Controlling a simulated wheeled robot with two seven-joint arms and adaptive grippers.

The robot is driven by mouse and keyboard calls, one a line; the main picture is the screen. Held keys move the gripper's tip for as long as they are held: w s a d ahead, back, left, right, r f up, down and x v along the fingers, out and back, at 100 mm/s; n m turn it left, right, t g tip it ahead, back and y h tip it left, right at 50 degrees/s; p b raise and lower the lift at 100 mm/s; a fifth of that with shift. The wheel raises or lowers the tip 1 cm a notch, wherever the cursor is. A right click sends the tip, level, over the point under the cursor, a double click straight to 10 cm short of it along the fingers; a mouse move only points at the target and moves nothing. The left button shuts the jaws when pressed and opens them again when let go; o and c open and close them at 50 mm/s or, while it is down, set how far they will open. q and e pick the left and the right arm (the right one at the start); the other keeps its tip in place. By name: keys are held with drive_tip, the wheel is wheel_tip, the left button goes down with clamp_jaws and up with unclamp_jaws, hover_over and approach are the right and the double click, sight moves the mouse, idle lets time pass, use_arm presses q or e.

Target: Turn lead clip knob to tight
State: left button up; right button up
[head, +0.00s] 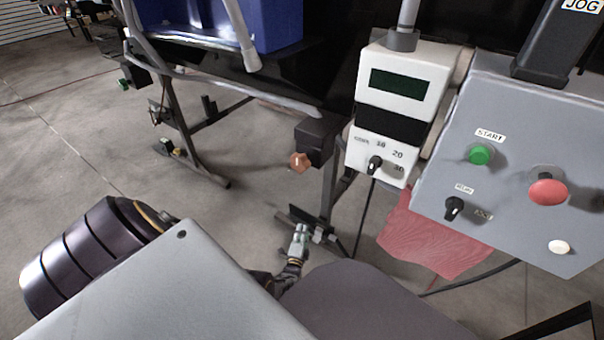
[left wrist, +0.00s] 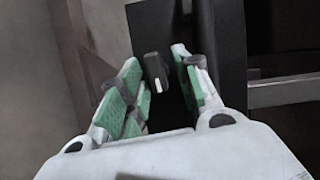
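In the left wrist view, a black knob (left wrist: 155,68) with a white mark stands in front of a dark panel (left wrist: 182,25). It shows between the fingertips of my left gripper (left wrist: 153,70), whose green-padded fingers are apart with a gap on both sides. I cannot tell how deep the knob lies between them. In the head view my left gripper (head: 300,236) is low at the middle, pointing away from me. I cannot make out this black knob there. My right gripper is not in view.
An orange knob (head: 300,162) sits on a black block (head: 318,138). To the right are a white dial box (head: 402,80) and a grey control box (head: 520,140) with buttons. A red cloth (head: 430,238) hangs below. A blue bin (head: 275,22) stands at the back.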

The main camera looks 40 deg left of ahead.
use_arm(q)
drive_tip(key=shift+s+f, duration=0.1)
drive_tip(key=shift+s, duration=0.1)
idle(0.6)
drive_tip(key=shift+n+g+h, duration=0.3)
drive_tip(key=shift+n+h, duration=0.1)
drive_tip(key=shift+n, duration=0.4)
